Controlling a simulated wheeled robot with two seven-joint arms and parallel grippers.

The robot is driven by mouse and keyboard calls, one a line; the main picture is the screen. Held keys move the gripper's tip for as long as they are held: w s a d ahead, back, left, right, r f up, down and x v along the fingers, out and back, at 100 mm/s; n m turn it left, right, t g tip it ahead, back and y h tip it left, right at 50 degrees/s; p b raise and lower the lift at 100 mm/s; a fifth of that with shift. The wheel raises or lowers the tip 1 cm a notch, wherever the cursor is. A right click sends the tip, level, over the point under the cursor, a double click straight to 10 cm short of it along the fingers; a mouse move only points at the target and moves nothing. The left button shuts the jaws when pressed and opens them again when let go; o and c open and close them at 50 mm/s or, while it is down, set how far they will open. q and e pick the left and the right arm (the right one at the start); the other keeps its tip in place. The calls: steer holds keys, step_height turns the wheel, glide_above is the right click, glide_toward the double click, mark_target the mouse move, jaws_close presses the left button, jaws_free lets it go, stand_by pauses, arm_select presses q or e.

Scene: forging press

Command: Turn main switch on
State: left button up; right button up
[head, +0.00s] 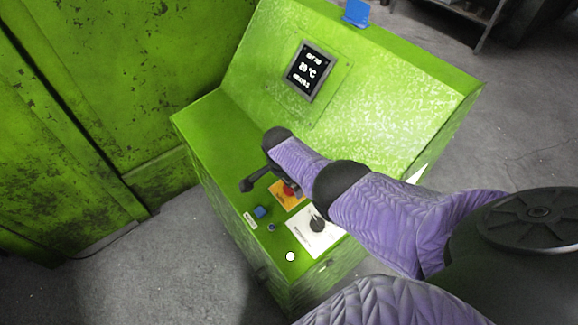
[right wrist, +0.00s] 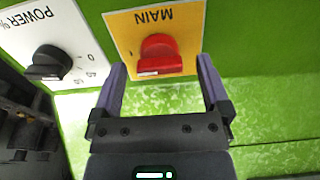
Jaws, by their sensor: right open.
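The main switch is a red rotary knob (right wrist: 158,56) on a yellow-orange plate marked MAIN (right wrist: 125,32), upside down in the right wrist view. A white line on the knob's rim faces the gripper. In the head view, the knob (head: 291,189) and its orange plate (head: 284,201) are partly covered by my right arm. My right gripper (right wrist: 162,70) is open, one finger on each side of the knob, with gaps to both sides; I cannot tell whether it touches. In the head view, the right gripper (head: 259,180) is dark and partly hidden. My left gripper is not in view.
A black power knob (right wrist: 50,64) on a white plate (right wrist: 25,25) is beside the switch. The green console (head: 225,135) also carries a blue button (head: 260,211), a white button (head: 290,257) and a lit display (head: 310,70). A green machine wall (head: 110,90) stands left.

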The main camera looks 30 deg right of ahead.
mark_target(284, 195)
step_height(284, 195, up, 10)
steer(key=a+p, duration=0.1)
steer(key=p, duration=0.6)
steer(key=shift+a+p, duration=0.3)
steer(key=shift+p, duration=0.1)
steer(key=shift+f, duration=0.15)
